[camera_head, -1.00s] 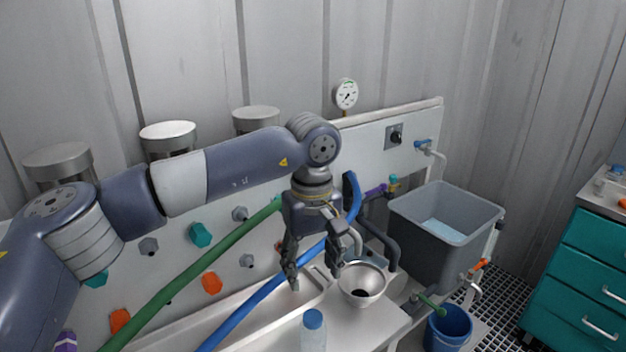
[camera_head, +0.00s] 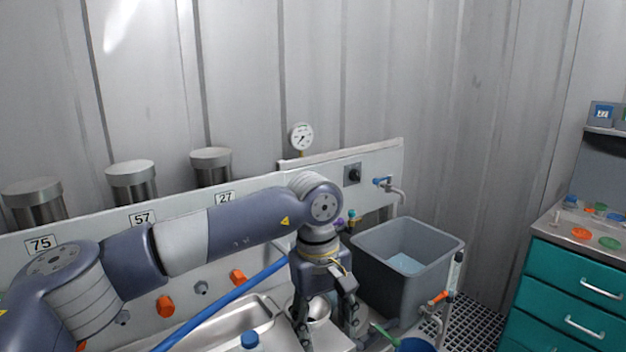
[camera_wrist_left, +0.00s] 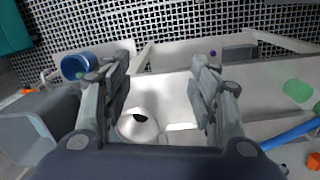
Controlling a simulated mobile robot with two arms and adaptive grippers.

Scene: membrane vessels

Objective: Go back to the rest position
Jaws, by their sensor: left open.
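My left gripper (camera_head: 329,328) hangs from the left arm with its fingers pointing down and spread apart, nothing between them. In the head view it is in front of a white bowl-like funnel (camera_head: 318,309) on the white bench and partly hides it. In the left wrist view the open fingers (camera_wrist_left: 158,72) frame the bench, and the funnel with its dark hole (camera_wrist_left: 138,127) shows between them, apart from the fingers. My right gripper is in neither view.
A grey tank (camera_head: 380,275) stands right of the gripper. A blue bucket (camera_head: 415,346) is below it. Teal drawers (camera_head: 575,290) stand at the far right.

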